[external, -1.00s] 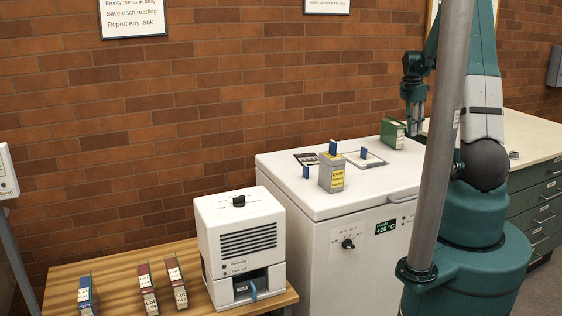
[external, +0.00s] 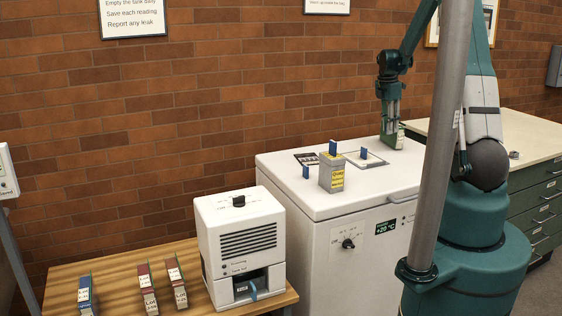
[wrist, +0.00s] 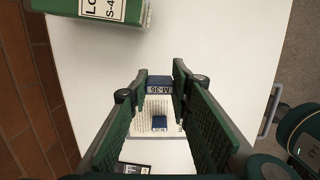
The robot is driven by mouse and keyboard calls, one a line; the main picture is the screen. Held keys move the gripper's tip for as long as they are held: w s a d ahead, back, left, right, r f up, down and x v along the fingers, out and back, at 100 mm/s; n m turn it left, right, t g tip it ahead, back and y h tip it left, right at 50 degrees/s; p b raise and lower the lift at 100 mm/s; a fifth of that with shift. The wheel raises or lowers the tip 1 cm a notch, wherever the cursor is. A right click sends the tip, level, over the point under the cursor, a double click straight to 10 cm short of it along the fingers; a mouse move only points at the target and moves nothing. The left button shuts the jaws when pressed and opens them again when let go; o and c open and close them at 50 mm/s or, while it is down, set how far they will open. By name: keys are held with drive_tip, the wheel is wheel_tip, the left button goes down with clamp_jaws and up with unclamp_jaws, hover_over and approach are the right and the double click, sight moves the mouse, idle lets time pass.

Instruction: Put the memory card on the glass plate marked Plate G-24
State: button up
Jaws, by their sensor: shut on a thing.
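My gripper (wrist: 158,84) is shut on a blue memory card (wrist: 159,84) with a label that reads M-36. The card is between the fingertips, above the white chest top. In the external view my gripper (external: 390,127) is over the back right of the chest top, and the held card cannot be made out. Farther left is a pale, framed flat plate (external: 377,161), with a small blue block (external: 364,153) on it. The wrist view shows this plate (wrist: 136,126) and block (wrist: 159,122) beyond the fingertips. I cannot read a plate mark.
A green box (wrist: 85,8) stands beside my gripper. A grey box with a yellow label (external: 332,177) holds a blue piece. Another blue piece (external: 306,172) and a dark panel (external: 304,158) are on the chest top (external: 290,190). The front right of that top is clear.

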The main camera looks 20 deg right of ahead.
drive_tip(key=w+a, duration=0.4)
drive_tip(key=a, duration=0.5)
drive_tip(key=w+a, duration=0.3)
drive_tip(key=a, duration=0.6)
hover_over(310, 158)
drive_tip(key=a, duration=0.1)
drive_tip(key=shift+s+r, duration=0.2)
drive_tip(key=shift+r, duration=0.1)
drive_tip(key=shift+f, duration=0.1)
drive_tip(key=shift+f, duration=3.05)
drive_tip(key=shift+f, duration=1.85)
drive_tip(key=shift+f+b, duration=0.2)
drive_tip(key=shift+b, duration=0.15)
